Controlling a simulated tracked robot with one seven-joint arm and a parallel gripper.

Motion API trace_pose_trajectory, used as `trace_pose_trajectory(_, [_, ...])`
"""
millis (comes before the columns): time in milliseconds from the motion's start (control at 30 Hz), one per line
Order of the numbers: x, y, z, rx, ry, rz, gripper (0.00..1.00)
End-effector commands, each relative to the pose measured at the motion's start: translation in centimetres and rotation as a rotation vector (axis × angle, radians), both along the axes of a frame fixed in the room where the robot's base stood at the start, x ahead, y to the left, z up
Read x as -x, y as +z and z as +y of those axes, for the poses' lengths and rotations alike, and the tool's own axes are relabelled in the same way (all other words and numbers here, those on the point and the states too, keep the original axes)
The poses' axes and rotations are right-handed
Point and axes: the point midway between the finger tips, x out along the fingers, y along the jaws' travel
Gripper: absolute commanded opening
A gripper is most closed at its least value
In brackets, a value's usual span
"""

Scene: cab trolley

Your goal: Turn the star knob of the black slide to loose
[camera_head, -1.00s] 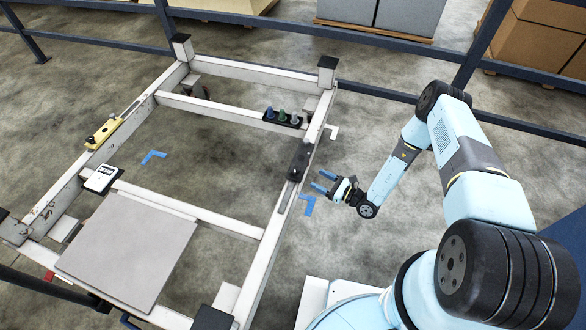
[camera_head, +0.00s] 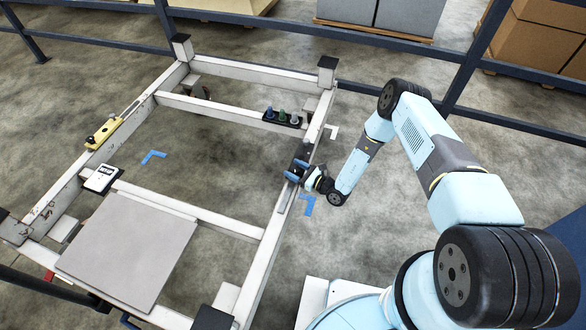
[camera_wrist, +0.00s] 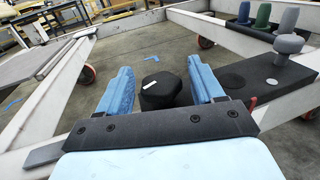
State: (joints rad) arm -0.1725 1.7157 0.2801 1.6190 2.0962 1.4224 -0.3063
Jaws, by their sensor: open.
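The black slide (camera_head: 302,151) sits on the right-hand rail of the white trolley frame; it also shows in the wrist view (camera_wrist: 262,76). Its star knob (camera_wrist: 160,90), black with a small white mark on top, stands between the two blue fingers of my gripper (camera_wrist: 160,90) in the wrist view. The fingers are open, with a gap visible on both sides of the knob. In the head view my gripper (camera_head: 298,171) is at the rail, its fingers at the near end of the slide and largely hiding the knob.
A black holder with several coloured pegs (camera_head: 282,117) is on the cross beam beyond the slide. A grey post with a round top (camera_wrist: 287,50) stands on the slide. A yellow slide (camera_head: 103,132), a white device (camera_head: 102,178) and a grey plate (camera_head: 128,245) are further left.

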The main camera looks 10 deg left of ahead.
Motion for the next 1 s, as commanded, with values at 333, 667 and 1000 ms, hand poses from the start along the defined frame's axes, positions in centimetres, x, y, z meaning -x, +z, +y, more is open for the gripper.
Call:
trace_pose_trajectory(333, [-0.48,-0.01,1.37,0.001,0.0,0.0,0.67])
trace_pose_trajectory(667, [-0.48,-0.01,1.33,0.0,0.0,0.0,0.51])
trace_pose_trajectory(1000, [-0.49,-0.01,1.29,0.0,-0.001,-0.001,0.18])
